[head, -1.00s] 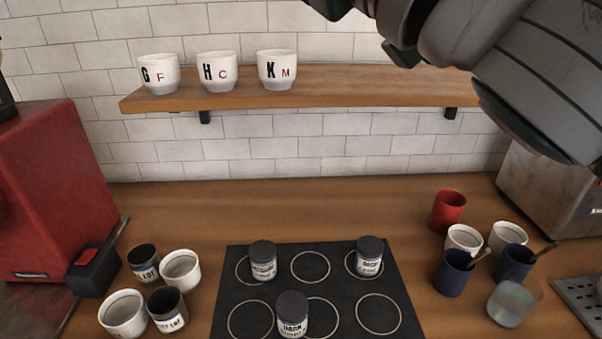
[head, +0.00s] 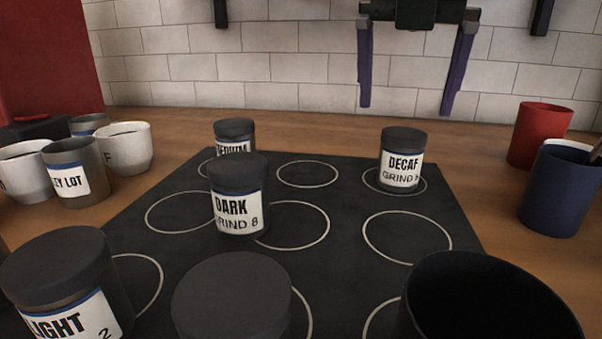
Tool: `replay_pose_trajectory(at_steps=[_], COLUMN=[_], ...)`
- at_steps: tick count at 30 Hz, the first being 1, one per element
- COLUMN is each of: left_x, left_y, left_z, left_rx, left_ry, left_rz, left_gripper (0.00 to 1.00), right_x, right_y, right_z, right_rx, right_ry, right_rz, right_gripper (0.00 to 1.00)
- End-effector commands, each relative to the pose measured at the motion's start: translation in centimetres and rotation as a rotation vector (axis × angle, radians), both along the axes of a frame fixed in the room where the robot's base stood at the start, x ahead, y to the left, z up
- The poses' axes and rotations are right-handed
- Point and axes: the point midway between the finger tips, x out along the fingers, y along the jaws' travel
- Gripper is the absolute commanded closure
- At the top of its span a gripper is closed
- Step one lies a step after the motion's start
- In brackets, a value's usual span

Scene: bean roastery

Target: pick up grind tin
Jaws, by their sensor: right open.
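Several dark-lidded tins with white labels stand on a black mat (head: 330,220) with white rings. The DARK GRIND 8 tin (head: 238,195) is near the middle. The DECAF GRIND tin (head: 402,158) is at the right back, and the MEDIUM tin (head: 234,134) at the left back, partly hidden by the DARK tin. The LIGHT tin (head: 66,285) is at the front left. Another tin (head: 232,298) is cut off at the bottom, its label unseen. My right gripper (head: 406,108) hangs empty above the DECAF tin in the picture, fingers apart and pointing down. My left gripper is out of view.
A dark open vessel (head: 490,300) is at the front right. A red cup (head: 540,134) and a blue cup (head: 562,190) stand on the right. Cups, including a grey LOT cup (head: 78,172), crowd the left. A tiled wall (head: 290,65) closes the back.

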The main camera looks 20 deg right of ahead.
Motion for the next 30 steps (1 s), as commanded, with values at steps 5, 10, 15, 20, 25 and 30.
replay_pose_trajectory(at_steps=[5,10,15,20,25,30], left_x=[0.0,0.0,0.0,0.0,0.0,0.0], left_y=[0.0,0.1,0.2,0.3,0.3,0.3], left_z=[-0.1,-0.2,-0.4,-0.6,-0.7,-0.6], left_rx=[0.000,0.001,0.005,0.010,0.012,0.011], left_ry=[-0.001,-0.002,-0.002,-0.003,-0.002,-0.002], left_rz=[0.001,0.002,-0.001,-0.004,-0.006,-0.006], left_gripper=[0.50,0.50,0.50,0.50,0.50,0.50], right_x=[0.6,1.1,1.6,2.2,2.4,2.4], right_y=[-1.0,-1.3,-2.2,-2.9,-3.0,-3.0], right_z=[-2.5,-4.0,-6.1,-8.2,-8.8,-8.7], right_rx=[-0.008,-0.006,-0.007,-0.004,-0.005,-0.005], right_ry=[0.006,0.004,0.006,0.005,0.003,0.003], right_rz=[-0.011,-0.006,-0.007,-0.006,-0.004,-0.003], right_gripper=[0.00,0.00,0.00,0.00,0.00,0.03])
